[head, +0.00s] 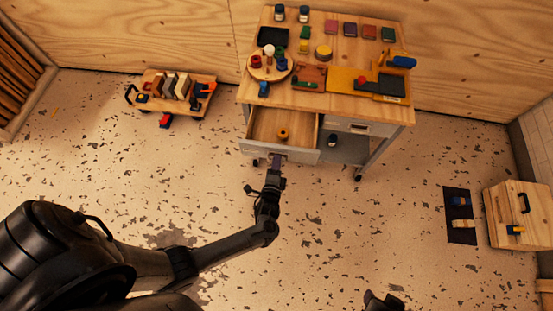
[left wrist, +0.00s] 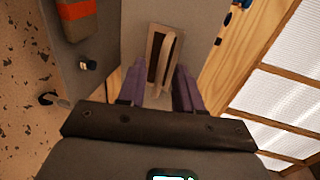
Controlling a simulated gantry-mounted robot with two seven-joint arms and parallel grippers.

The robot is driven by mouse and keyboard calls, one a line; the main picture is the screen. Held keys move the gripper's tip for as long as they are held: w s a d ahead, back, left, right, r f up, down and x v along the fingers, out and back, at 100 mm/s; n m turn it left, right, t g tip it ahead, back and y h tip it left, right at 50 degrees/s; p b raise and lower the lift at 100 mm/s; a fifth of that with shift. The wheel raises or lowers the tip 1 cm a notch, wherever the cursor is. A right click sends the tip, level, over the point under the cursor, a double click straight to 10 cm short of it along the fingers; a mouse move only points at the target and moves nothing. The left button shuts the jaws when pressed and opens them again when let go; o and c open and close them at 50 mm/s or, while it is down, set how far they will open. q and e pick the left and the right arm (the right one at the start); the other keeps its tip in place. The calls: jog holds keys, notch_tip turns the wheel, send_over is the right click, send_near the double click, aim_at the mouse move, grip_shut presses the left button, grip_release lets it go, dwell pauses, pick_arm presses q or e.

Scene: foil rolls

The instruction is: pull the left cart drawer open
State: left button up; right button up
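The wooden cart (head: 330,100) stands against the back wall. Its left drawer (head: 268,124) is slid out toward me, with a yellow-orange roll (head: 283,134) inside. My left gripper (head: 277,160) is at the grey drawer front (head: 290,154). In the left wrist view, the pale drawer handle (left wrist: 168,60) lies ahead of and between the two purple fingers (left wrist: 158,88). The fingers are apart, with a gap visible beside the handle; I see no firm grip on it. A dark part at the bottom edge of the head view (head: 383,302) appears to be my right gripper; its fingers are unclear.
Several blocks, jars and a round tray (head: 268,68) stand on the cart top. A low wooden trolley (head: 172,92) is at the left. A wooden box (head: 520,214) and dark mat (head: 461,238) lie at the right. The floor before the cart is clear.

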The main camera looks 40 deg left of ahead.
pick_arm(q)
jog(key=p+v, duration=0.2)
jog(key=v, duration=0.9)
jog(key=shift+p, duration=0.4)
